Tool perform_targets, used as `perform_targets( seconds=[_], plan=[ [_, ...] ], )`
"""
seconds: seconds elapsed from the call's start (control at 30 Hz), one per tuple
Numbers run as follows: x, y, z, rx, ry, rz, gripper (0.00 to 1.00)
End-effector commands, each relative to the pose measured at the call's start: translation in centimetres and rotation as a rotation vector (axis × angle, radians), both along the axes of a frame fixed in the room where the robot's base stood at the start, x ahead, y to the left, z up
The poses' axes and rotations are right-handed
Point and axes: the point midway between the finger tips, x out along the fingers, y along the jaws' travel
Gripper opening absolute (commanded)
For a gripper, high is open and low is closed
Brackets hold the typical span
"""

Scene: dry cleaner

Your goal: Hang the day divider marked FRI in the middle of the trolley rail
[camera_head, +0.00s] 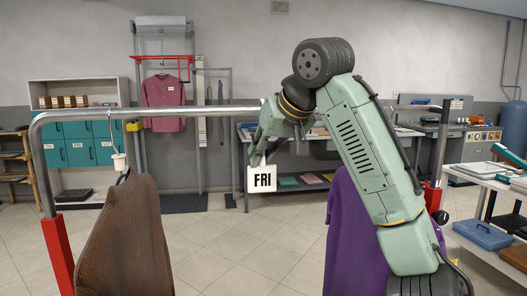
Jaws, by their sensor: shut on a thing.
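The white day divider marked FRI (262,179) hangs below my gripper (268,155), its lettering facing me. My gripper is shut on the divider's upper part; the fingertips are small and partly hidden. The trolley rail (195,110) is a grey metal bar running across the view on red-based posts. The divider is below the rail, near its middle. My gripper and arm cover part of the rail, so I cannot tell whether the divider touches it.
A brown garment (125,240) hangs at the rail's left end and a purple garment (350,235) hangs to the right, partly behind my arm. The stretch between them is free of garments. A table with trays (484,234) stands at the far right.

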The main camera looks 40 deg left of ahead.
Motion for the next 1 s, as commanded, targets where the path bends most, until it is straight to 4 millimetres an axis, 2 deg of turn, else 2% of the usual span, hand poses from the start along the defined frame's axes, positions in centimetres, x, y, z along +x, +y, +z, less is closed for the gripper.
perform_targets(
  seconds=[0.83, 0.87, 1.0],
  plan=[
    [-0.02, 0.0, -0.39, 0.0, -0.001, 0.001, 0.0],
    [-0.02, 0.0, -0.39, 0.0, -0.001, 0.001, 0.18],
    [-0.01, -0.01, -0.39, 0.0, 0.0, 0.0, 0.28]
  ],
)
